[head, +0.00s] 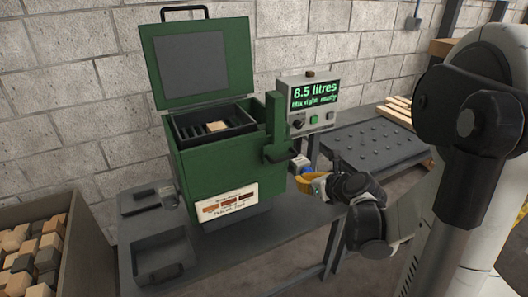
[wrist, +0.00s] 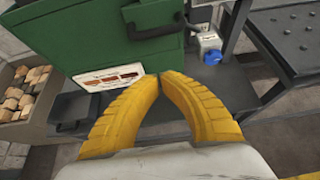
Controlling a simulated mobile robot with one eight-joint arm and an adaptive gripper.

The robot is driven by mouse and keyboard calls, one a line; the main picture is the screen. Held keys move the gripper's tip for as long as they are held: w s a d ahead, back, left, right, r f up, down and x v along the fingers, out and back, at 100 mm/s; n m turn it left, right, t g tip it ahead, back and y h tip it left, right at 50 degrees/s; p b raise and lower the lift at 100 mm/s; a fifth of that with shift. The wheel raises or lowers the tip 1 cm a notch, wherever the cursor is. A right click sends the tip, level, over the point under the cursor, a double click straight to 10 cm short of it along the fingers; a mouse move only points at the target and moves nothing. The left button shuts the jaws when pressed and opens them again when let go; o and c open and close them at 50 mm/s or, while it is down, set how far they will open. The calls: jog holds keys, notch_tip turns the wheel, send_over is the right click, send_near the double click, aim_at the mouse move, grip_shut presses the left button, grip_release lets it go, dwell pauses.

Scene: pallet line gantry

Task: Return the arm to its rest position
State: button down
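My gripper (head: 308,183) is in front of the right side of a green box-shaped machine (head: 225,160), whose lid (head: 192,62) stands open. In the wrist view its two yellow fingers (wrist: 160,78) meet at the tips with nothing seen between them. The fingertips look apart from the machine, near its label card (head: 230,205). My arm reaches in from the right of the head view and is bent down toward the bench. Part of the wrist hides the bench behind it.
A display box (head: 308,103) reads 8.5 litres. A blue-capped item (wrist: 212,57) stands on the bench (head: 285,245) close to the gripper. A crate (head: 85,245) of wooden blocks is at left. A dark studded table (head: 372,146) is at right.

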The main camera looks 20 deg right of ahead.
jog(key=s+a+r+n+g, duration=0.2)
jog(key=s+a+n, duration=0.1)
jog(key=a+n, duration=0.5)
jog(key=s+a+r+n+g, duration=0.15)
jog(key=s+a+n, duration=0.35)
jog(key=n, duration=0.5)
jog(key=s+a+r+n, duration=0.1)
jog(key=s+a+n, duration=0.2)
jog(key=n, duration=0.5)
jog(key=s+a+r+n+g, duration=0.1)
jog(key=s+a+n, duration=0.2)
jog(key=s+n, duration=0.3)
jog(key=n, duration=0.3)
jog(key=shift+s+a+n, duration=0.2)
jog(key=shift+s+n, duration=0.05)
jog(key=shift+n, duration=0.05)
